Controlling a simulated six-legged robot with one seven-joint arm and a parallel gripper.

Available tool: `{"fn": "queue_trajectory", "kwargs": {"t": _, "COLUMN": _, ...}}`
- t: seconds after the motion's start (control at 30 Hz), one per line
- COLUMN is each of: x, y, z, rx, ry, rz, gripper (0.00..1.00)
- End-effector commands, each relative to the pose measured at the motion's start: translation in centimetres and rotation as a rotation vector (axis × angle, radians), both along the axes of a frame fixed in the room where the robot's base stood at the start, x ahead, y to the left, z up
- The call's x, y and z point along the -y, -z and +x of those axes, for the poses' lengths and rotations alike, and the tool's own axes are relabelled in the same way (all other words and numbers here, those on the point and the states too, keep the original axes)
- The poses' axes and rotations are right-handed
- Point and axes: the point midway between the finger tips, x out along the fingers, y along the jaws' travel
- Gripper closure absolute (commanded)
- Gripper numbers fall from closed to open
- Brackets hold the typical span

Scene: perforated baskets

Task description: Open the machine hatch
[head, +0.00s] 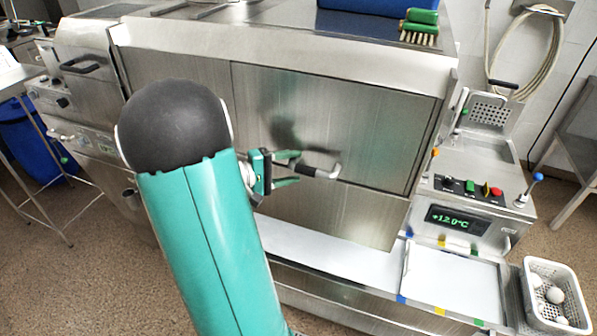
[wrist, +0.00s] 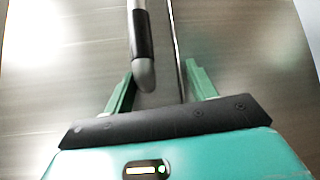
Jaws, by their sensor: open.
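The machine hatch (head: 345,120) is a flat brushed-steel panel on the front of the machine, and it looks closed. Its bar handle (head: 318,170) has a dark grip and a pale metal end. My gripper (head: 298,167) is open at the left end of the handle, with its green fingers pointing at it. In the wrist view, the handle (wrist: 142,45) reaches in from the top, its rounded end between the fingers of my gripper (wrist: 160,75), closer to the left finger. I see no grip on it; whether a finger touches it I cannot tell.
A control panel (head: 470,190) with buttons and a temperature display stands at the right. A white basket (head: 540,318) with pale round items is at the lower right. A green brush (head: 420,28) lies on top of the machine. A white shelf (head: 330,255) runs below the hatch.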

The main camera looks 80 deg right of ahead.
Motion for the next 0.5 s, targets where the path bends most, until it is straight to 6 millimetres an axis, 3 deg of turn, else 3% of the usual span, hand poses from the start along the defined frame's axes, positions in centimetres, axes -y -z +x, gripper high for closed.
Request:
{"fn": "queue_trajectory", "kwargs": {"t": 0.03, "x": -0.4, "y": -0.4, "z": -1.8, "rx": 0.012, "ry": -0.001, "rz": 0.000, "gripper": 0.60}}
{"fn": "queue_trajectory", "kwargs": {"t": 0.1, "x": -0.8, "y": -0.5, "z": -3.1, "rx": 0.020, "ry": -0.003, "rz": -0.005, "gripper": 0.74}}
{"fn": "queue_trajectory", "kwargs": {"t": 0.23, "x": -1.1, "y": -0.5, "z": -2.9, "rx": 0.013, "ry": -0.006, "rz": -0.008, "gripper": 0.99}}
{"fn": "queue_trajectory", "kwargs": {"t": 0.5, "x": -0.7, "y": 0.0, "z": -2.3, "rx": 0.018, "ry": -0.023, "rz": -0.004, "gripper": 1.00}}
